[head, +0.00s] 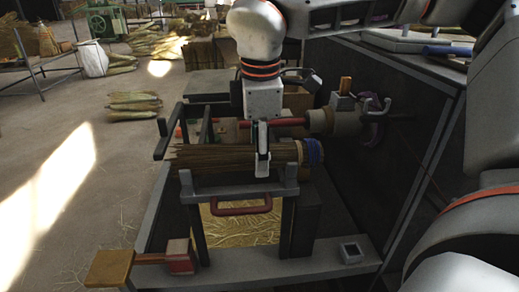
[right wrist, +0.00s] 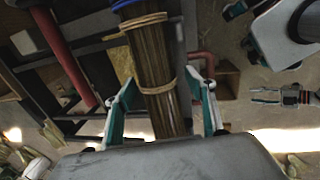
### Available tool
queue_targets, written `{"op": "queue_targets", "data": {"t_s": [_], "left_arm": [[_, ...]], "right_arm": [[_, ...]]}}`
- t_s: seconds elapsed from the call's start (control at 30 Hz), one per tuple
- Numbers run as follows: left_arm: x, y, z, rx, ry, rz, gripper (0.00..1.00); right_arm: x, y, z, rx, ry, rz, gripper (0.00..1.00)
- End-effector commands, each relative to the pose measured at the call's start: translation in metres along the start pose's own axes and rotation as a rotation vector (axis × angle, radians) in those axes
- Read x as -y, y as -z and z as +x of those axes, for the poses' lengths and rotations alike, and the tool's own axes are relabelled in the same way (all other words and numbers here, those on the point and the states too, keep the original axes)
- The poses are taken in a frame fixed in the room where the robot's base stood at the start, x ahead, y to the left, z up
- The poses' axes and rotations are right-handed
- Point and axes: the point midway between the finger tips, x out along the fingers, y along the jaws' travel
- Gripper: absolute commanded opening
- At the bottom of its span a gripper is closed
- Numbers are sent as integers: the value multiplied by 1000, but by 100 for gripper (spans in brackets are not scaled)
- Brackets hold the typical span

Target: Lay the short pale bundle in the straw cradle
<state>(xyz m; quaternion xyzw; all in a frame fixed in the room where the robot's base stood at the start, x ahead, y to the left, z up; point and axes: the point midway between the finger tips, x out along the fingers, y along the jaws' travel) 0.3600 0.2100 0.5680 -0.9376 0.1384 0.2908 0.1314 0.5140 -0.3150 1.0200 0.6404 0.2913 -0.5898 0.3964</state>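The brown-tan straw bundle (head: 213,158) lies roughly level across the dark posted cradle (head: 237,191), behind its front bar, with its blue-wrapped end (head: 314,152) to the right. Its contact with the cradle is partly hidden. My right gripper (head: 262,167) points down over the bundle's right half. In the right wrist view, the right gripper (right wrist: 170,88) is open, one finger on each side of the bundle (right wrist: 150,62), with a gap at the right finger. What looks like my left gripper (right wrist: 266,95) shows at the right of that view, small, fingers apart.
A red handle (head: 241,208) and a straw-filled opening (head: 240,229) are below the front bar. A red rod (head: 287,122) and roller (head: 343,122) stand behind the bundle. A wooden block with a red part (head: 180,256) is front left. Open floor with straw piles (head: 133,104) lies left.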

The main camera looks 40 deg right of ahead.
Motion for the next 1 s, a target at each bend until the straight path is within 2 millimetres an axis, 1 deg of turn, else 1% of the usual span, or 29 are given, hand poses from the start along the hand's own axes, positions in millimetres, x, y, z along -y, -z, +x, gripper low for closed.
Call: {"op": "queue_targets", "data": {"t_s": [0.27, 0.37, 0.47, 0.8, 0.9, 1.0], "left_arm": [[0, -2, 0, 5, 3, -5, 40], [1, -2, 0, 4, 3, -2, 40], [1, -1, 1, 2, 3, -2, 40], [1, 0, 1, -1, 3, -1, 40], [1, 0, 1, -1, 3, -1, 40], [1, 0, 1, -1, 3, -1, 40]], "right_arm": [[0, 0, 0, 0, 0, 0, 55], [0, 0, -4, 0, -2, 0, 55], [-1, 0, -16, -1, -4, 1, 55], [-1, 0, -84, 0, -6, 3, 55], [-1, 0, -100, -1, -5, 2, 55], [-1, 0, -111, 0, -2, 3, 55]]}}
